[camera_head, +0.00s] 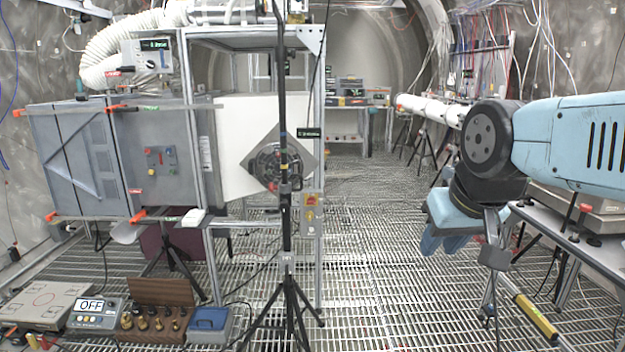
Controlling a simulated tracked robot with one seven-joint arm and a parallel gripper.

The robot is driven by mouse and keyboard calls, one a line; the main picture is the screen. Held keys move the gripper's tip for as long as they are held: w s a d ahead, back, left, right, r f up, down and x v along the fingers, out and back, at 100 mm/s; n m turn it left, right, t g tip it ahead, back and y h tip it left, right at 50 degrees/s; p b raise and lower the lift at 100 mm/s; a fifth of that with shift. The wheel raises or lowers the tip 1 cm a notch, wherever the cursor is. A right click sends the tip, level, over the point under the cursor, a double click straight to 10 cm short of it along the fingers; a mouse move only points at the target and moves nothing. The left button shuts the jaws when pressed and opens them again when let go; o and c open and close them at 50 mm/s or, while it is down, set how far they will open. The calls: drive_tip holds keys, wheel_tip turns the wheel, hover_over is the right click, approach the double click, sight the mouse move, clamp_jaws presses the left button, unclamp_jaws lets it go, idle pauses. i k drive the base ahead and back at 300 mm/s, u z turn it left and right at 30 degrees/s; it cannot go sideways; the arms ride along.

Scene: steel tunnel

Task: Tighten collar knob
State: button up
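A black upright pole (284,100) on a tripod (290,310) stands left of the picture's middle, in front of a white panel. A dark collar-like fitting (285,187) with small red and orange parts sits around the pole at mid height. I cannot tell for sure which part is the collar knob. My blue arm reaches in from the right, and my gripper (445,240) hangs low at its end, pointing down. It is well to the right of the pole and apart from it. Its fingers are partly hidden, and I cannot make out the gap between them.
A grey cabinet (75,160) and a metal frame (319,130) stand at left. A box marked OFF (95,314), a wooden block with brass pieces (155,318) and a blue-lidded box (208,322) lie low at front left. The grating floor (375,250) between pole and arm is mostly clear.

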sight(286, 189)
drive_tip(key=z, duration=0.05)
drive_tip(key=i, duration=1)
